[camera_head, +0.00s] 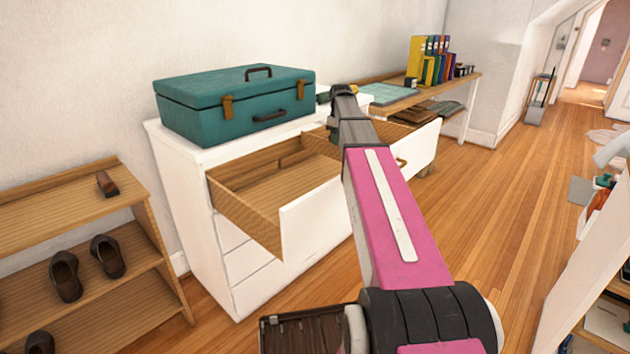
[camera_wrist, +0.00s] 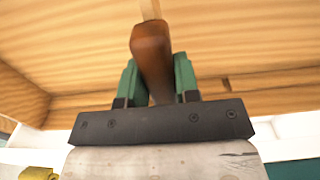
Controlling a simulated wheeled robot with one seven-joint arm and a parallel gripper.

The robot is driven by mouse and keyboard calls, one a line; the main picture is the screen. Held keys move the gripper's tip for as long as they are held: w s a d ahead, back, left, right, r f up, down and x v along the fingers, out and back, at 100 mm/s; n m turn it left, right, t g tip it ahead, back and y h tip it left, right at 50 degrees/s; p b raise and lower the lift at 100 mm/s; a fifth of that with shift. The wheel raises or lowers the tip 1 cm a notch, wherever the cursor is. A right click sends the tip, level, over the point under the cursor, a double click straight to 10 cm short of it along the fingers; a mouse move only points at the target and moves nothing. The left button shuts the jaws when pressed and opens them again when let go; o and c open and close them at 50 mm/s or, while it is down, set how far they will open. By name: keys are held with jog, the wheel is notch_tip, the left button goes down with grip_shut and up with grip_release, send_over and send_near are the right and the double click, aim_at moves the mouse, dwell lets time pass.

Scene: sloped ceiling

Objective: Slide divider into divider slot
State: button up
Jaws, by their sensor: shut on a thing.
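My gripper (camera_wrist: 155,85) has green fingers and is shut on a brown tapered wooden handle (camera_wrist: 151,55). A pale strip continues beyond the handle toward the top of the wrist view. I cannot tell whether this is the divider, as its far part is cut off. Behind it is a pale wooden surface with a small dark notch (camera_wrist: 227,85); I cannot tell whether that is the slot. In the head view, a wide wooden drawer (camera_head: 248,222) with a white front stands pulled out of a white dresser. My arm crosses over the drawer and hides its middle and my gripper.
A teal suitcase (camera_head: 235,107) stands on the white dresser (camera_head: 180,165). A wooden shoe rack (camera_head: 80,210) is at the left. A wooden desk (camera_head: 440,90) with coloured binders (camera_head: 430,62) is behind at the right.

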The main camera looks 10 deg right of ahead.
jog(key=w+d, duration=0.5)
jog(key=d, duration=0.3)
jog(key=shift+w, duration=0.4)
dwell(0.4)
jog(key=shift+f, duration=2.9)
dwell(2.4)
jog(key=o, duration=0.9)
jog(key=shift+c, duration=0.2)
jog(key=shift+r, duration=0.1)
